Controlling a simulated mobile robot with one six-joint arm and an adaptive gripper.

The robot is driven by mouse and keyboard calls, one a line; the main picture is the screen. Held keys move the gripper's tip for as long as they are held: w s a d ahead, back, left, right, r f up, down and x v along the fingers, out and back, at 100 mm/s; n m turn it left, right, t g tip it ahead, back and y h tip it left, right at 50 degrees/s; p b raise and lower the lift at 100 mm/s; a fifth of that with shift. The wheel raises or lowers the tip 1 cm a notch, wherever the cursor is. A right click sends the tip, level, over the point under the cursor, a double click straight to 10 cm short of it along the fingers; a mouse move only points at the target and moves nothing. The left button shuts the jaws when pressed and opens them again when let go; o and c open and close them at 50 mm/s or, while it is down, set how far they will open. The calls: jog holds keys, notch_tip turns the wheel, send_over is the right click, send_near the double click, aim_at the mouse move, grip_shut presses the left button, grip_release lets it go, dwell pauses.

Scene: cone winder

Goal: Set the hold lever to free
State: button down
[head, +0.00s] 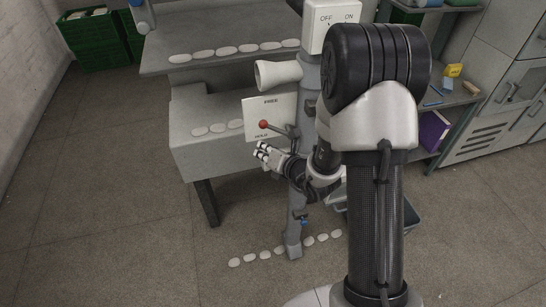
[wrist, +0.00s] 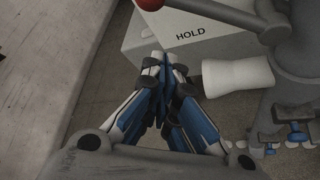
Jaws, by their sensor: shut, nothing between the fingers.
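The hold lever has a red knob (head: 263,124) on a grey rod that runs right to the post. The knob shows in front of a pale plate (head: 284,107) with FREE at its top and HOLD at its bottom. It appears nearer the HOLD word. In the wrist view the red knob (wrist: 151,4) is cut by the top edge, above and left of HOLD. My gripper (head: 262,150) is just below the knob and apart from it. In the wrist view its fingers (wrist: 165,62) are together and empty, below the HOLD label.
A white cone (head: 277,73) sits above the plate beside the grey post (head: 297,222). An OFF/ON switch box (head: 332,17) is on top. Grey shelves (head: 222,62) with rows of pale discs are behind. A grey bin (head: 405,215) stands right of the post. Floor is clear at left.

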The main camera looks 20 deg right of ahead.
aim_at(277, 130)
jog(key=w+d+r, duration=0.1)
jog(key=d+r, duration=0.1)
jog(key=shift+w+r+p, duration=0.3)
jog(key=shift+w+r, duration=0.05)
jog(key=shift+d+r, duration=0.1)
jog(key=d+r+m+t+y+p, duration=0.1)
jog(key=d+r+m+y+p, duration=0.2)
jog(key=d+r+m+p, duration=0.1)
jog(key=shift+d+r+m+t+y, duration=0.3)
jog(key=shift+d+r+m+t, duration=0.1)
jog(key=shift+d+m, duration=0.1)
dwell(0.7)
dwell(0.4)
